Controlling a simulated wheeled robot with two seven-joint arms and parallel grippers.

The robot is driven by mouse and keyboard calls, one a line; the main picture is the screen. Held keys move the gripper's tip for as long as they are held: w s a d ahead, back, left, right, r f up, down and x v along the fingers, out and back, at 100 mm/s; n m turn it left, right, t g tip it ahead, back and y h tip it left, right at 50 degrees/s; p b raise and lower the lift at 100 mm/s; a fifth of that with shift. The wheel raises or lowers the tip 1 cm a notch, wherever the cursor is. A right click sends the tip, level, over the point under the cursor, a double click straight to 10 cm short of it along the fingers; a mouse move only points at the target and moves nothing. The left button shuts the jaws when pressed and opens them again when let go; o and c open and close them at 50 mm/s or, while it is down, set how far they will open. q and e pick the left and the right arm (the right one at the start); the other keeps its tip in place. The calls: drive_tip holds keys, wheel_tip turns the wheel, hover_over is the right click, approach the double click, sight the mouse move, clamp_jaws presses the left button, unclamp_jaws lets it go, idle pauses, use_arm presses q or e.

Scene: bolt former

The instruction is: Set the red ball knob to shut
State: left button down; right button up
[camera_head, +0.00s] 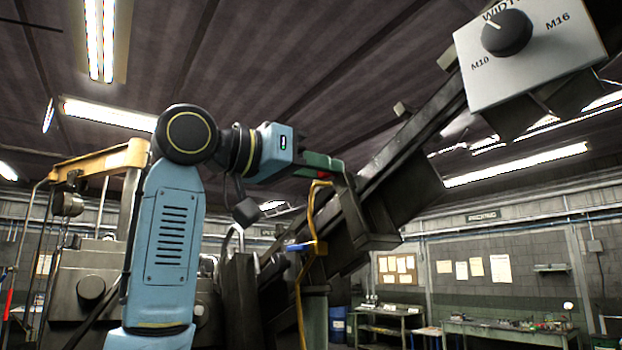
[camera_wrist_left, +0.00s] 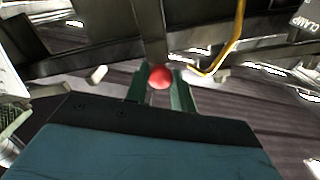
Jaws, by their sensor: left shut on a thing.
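The red ball knob (camera_wrist_left: 160,77) sits between the two green fingers of my left gripper (camera_wrist_left: 161,88) in the left wrist view. The fingers are shut on it, one on each side. In the head view my left gripper (camera_head: 322,164) reaches in from the left at mid height, beside the dark inclined machine beam. Only a small red bit of the knob (camera_head: 338,166) shows there, at the green fingertips. The lever behind the ball is mostly hidden, and no shut mark for it is readable. My right gripper is not in view.
A yellow bent pipe (camera_head: 310,225) runs close below the left gripper. The dark inclined beam (camera_head: 410,135) is just right of it. A grey panel (camera_head: 535,62) with a black width dial (camera_head: 507,33) hangs at upper right. Workbenches stand far behind.

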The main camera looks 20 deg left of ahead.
use_arm(q)
drive_tip(key=shift+a, duration=0.1)
drive_tip(key=c, duration=1.2)
unclamp_jaws()
drive_tip(key=shift+s+f, duration=0.1)
drive_tip(key=shift+o, duration=0.2)
drive_tip(key=b+v, duration=0.4)
drive_tip(key=v, duration=0.9)
drive_tip(key=shift+s+b, duration=0.25)
drive_tip(key=shift+b, duration=0.05)
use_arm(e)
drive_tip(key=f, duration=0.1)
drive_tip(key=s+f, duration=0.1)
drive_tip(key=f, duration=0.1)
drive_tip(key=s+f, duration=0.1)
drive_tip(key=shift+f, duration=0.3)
use_arm(q)
drive_tip(key=shift+a, duration=0.1)
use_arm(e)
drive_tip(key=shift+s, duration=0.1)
